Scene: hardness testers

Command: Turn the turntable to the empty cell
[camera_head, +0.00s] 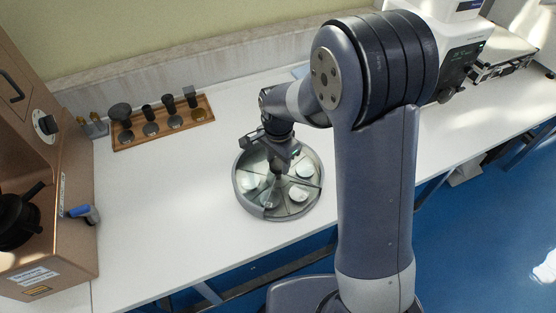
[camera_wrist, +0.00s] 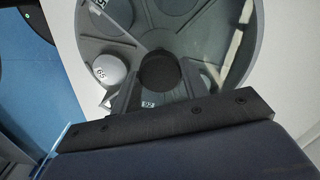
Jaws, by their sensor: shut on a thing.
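The round grey turntable (camera_head: 279,217) stands on the white bench, split by dividers into wedge cells. Several pale discs lie in its cells, such as one at the right (camera_head: 304,170) and one at the lower right (camera_head: 298,194). My gripper (camera_head: 278,172) points down over the turntable's middle. In the wrist view the fingers are shut on the dark round central knob (camera_wrist: 160,70). A white numbered disc (camera_wrist: 108,70) lies left of the knob, and another labelled disc is partly hidden between the fingers. My arm and gripper hide the turntable's far cells, so I cannot tell which is empty.
A wooden rack (camera_head: 163,122) with dark cylinders and discs stands at the back left. A copper-coloured machine (camera_head: 75,190) fills the left edge. A white tester (camera_head: 440,40) stands at the back right. The bench around the turntable is clear.

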